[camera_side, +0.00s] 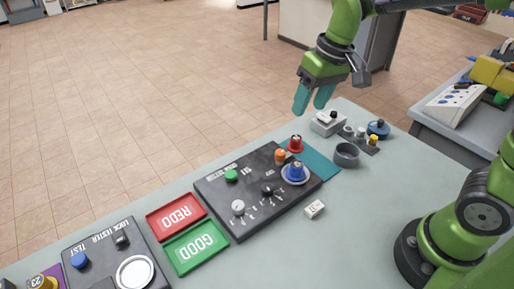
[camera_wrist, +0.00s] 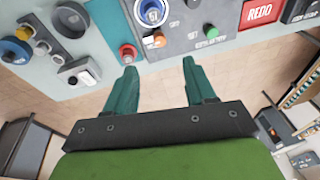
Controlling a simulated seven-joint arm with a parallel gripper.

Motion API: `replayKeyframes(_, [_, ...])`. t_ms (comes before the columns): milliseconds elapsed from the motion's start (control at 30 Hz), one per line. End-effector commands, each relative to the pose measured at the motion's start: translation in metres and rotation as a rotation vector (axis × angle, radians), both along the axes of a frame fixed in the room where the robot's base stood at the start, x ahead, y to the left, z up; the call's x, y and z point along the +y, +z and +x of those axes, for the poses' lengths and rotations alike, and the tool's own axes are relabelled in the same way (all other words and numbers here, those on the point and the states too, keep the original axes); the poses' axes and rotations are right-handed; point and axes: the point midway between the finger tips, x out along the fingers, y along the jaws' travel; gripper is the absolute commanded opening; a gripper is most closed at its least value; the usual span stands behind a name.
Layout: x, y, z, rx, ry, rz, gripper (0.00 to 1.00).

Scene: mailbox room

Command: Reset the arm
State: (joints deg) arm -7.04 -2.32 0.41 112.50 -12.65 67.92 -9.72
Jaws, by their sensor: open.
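My green arm reaches in from the top right of the side view. My gripper (camera_side: 313,100) has two teal fingers, open and empty, in the air beyond the far edge of the table. It points downward and touches nothing. In the wrist view my gripper (camera_wrist: 160,75) shows both teal fingers spread apart with floor tiles and the table edge between them.
A dark control panel (camera_side: 225,194) with knobs sits mid-table. Red REDO (camera_side: 160,224) and green GOOD (camera_side: 180,259) trays lie left of it. A grey cup (camera_side: 346,155), blue round piece (camera_side: 378,129) and white box (camera_side: 328,122) stand right.

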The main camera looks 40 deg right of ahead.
Motion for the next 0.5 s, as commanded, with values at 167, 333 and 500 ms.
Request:
replayKeyframes(167, [-0.014,0.011,-0.055,-0.153,-0.142,0.087,0.55])
replayKeyframes(333, [-0.024,0.012,-0.094,-0.279,-0.239,0.151,0.55])
replayKeyframes(500, [-0.029,0.015,-0.115,-0.352,-0.272,0.176,0.55])
